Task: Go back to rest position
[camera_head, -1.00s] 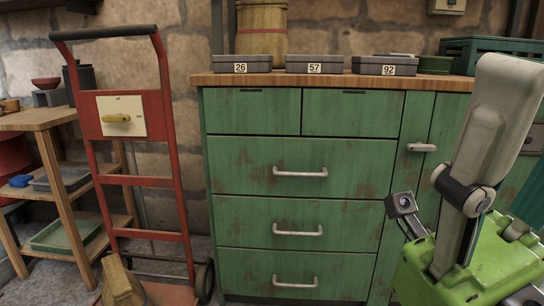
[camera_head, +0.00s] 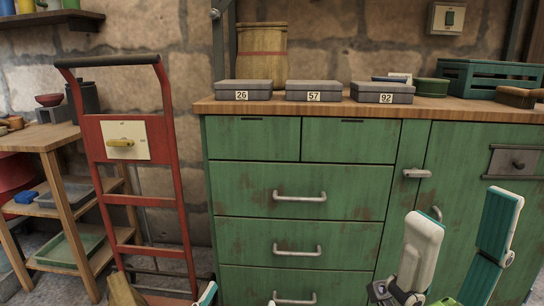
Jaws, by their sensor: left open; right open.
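My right gripper (camera_head: 465,215) is at the lower right, in front of the green cabinet (camera_head: 382,225). Its two fingers with teal pads point up and stand well apart, with nothing between them. Its lime body is mostly cut off by the bottom edge. My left gripper (camera_head: 240,298) shows only as two small fingertips at the bottom edge, apart, in front of the cabinet's lower left. No object shows between them; the rest of it is out of view.
Grey boxes marked 26 (camera_head: 243,86), 57 (camera_head: 314,85) and 92 (camera_head: 382,87) stand on the wooden worktop (camera_head: 450,105). A red hand truck (camera_head: 172,145) and wooden shelf unit (camera_head: 62,190) are at left.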

